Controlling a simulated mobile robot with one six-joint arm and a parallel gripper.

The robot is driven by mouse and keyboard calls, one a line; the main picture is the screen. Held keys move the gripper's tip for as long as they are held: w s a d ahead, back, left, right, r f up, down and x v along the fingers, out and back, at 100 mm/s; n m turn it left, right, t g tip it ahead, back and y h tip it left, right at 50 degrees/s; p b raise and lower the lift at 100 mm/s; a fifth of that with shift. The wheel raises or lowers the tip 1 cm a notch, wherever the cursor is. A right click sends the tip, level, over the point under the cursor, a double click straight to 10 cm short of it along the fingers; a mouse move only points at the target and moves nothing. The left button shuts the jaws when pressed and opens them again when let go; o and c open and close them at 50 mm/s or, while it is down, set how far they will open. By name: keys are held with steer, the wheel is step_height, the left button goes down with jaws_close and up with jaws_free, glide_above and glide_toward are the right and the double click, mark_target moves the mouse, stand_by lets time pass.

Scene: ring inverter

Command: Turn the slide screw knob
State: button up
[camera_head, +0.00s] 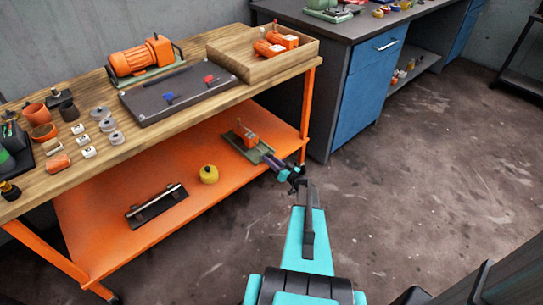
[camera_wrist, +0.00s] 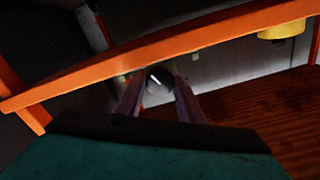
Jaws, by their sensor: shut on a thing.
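A small device with a green base and an orange body (camera_head: 246,136) sits on the orange lower shelf, near its right end. My gripper (camera_head: 266,154) reaches in from the right to the near end of this device. In the wrist view, a dark round knob (camera_wrist: 160,78) with a bright streak lies between the tips of my two purple fingers. My gripper is shut on this knob. In the head view the fingers hide the knob, so its turn angle cannot be told.
The orange shelf (camera_head: 110,222) also holds a yellow round object (camera_head: 208,174) and a dark plate with a metal rod (camera_head: 156,206). An orange table leg (camera_head: 308,108) stands close to my gripper. The wooden top (camera_head: 70,165) above is crowded. Floor to the right is clear.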

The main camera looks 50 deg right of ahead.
steer(key=shift+r+m+p, duration=0.1)
steer(key=shift+m+p, duration=1.1)
steer(key=shift+d, duration=0.1)
steer(key=o, duration=0.8)
steer(key=shift+s, duration=0.1)
steer(key=s, duration=0.9)
steer(key=s+a, duration=0.1)
steer(key=s, duration=0.3)
steer(key=shift+s, duration=0.3)
